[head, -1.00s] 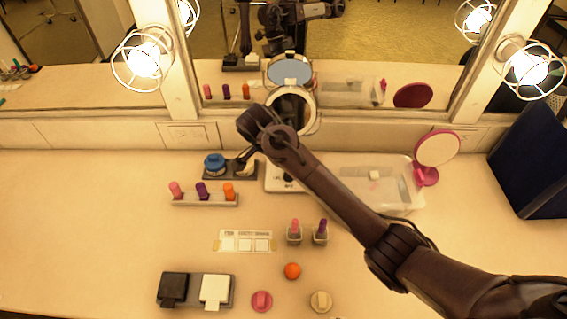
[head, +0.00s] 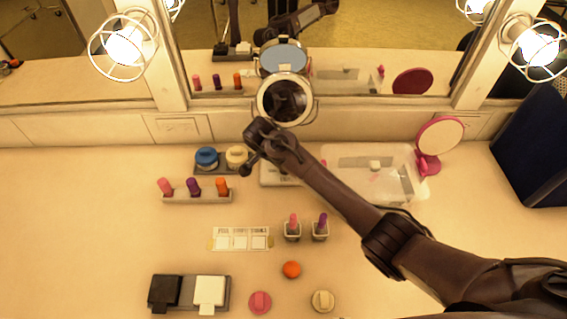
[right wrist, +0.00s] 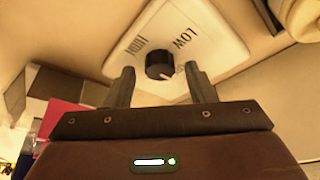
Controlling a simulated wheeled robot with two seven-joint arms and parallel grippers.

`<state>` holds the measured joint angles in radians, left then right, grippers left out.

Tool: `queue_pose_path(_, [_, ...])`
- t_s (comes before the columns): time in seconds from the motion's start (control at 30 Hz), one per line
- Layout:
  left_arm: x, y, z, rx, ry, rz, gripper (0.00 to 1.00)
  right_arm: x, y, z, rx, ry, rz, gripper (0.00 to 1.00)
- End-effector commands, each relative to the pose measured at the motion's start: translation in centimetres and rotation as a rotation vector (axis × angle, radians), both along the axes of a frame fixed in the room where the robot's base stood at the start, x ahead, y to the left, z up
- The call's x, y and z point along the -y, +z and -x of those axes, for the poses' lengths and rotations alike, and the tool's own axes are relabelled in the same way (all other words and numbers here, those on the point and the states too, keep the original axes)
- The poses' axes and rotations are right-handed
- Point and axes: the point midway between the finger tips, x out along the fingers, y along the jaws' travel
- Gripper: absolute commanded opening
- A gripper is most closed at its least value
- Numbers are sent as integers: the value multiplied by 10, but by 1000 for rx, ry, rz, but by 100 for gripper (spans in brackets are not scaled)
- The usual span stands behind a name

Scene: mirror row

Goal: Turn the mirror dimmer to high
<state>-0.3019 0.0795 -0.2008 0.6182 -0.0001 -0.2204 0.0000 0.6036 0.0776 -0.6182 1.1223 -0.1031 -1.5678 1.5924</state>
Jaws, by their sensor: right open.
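The dimmer is a white plate with a black round knob (right wrist: 158,66) in the right wrist view, with LOW and HIGH printed on the plate. My left gripper is not in view.
Blue and yellow round pieces on a dark tray (head: 216,168) stand left of my gripper. A lipstick rack (head: 197,197) is in front of them. A clear tray (head: 400,186) and a pink hand mirror (head: 438,137) are to the right.

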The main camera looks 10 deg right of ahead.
Motion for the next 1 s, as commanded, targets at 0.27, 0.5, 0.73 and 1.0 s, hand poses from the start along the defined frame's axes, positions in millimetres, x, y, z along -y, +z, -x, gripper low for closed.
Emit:
queue_pose_path(0.27, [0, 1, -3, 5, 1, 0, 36, 2, -6, -1, 1, -1, -1, 50])
queue_pose_path(0.5, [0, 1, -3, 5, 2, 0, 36, 2, -5, -1, 1, 0, -1, 28])
queue_pose_path(0.73, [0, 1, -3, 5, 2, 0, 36, 2, -5, -1, 1, 0, -1, 5])
queue_pose_path(1.0, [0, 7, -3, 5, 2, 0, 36, 2, -4, -1, 1, 47, 0, 5])
